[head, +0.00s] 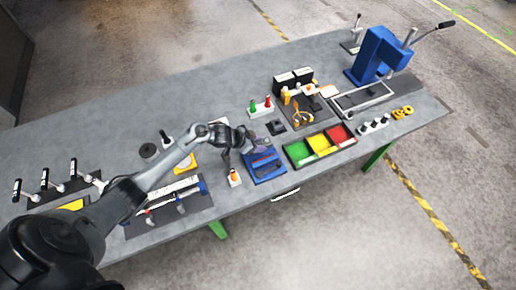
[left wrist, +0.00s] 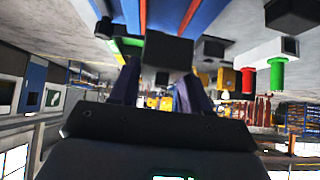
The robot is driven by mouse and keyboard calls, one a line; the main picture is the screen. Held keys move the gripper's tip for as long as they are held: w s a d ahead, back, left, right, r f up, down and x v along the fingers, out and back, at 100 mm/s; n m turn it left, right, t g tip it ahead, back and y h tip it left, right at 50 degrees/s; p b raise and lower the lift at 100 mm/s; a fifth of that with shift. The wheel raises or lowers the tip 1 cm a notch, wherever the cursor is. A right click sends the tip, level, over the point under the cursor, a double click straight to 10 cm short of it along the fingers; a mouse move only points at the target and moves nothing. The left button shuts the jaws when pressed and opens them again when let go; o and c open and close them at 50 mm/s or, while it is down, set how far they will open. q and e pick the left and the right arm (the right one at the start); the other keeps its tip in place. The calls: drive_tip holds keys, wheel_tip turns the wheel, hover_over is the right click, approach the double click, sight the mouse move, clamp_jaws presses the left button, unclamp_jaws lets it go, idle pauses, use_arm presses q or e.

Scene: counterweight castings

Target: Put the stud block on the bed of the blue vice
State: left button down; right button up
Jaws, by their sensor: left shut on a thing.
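The blue vice (head: 268,173) lies on the grey bench near its front edge, and its blue body shows at the top of the left wrist view (left wrist: 203,17). My left gripper (head: 260,146) hangs over the back part of the vice in the head view. In the left wrist view the left gripper (left wrist: 162,88) is shut on a dark block (left wrist: 168,52), apparently the stud block; I see no studs on the side that shows. Whether the block touches the vice bed I cannot tell. My right gripper is not in view.
Green, yellow and red trays (head: 321,145) stand right of the vice. A white holder with green and red pegs (head: 261,109) and a dark square block (head: 276,127) are behind. A small orange-topped piece (head: 235,177) stands left of it. A blue press (head: 378,55) is far right.

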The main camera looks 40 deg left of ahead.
use_arm(q)
drive_tip(key=shift+w+f, duration=0.1)
drive_tip(key=shift+f, duration=1.8)
drive_tip(key=shift+f, duration=0.3)
drive_tip(key=shift+f+b, duration=0.3)
drive_tip(key=c, duration=0.7)
unclamp_jaws()
drive_tip(key=shift+f, duration=0.15)
drive_tip(key=shift+o, duration=0.9)
drive_tip(key=shift+a, duration=0.1)
drive_tip(key=shift+f, duration=0.1)
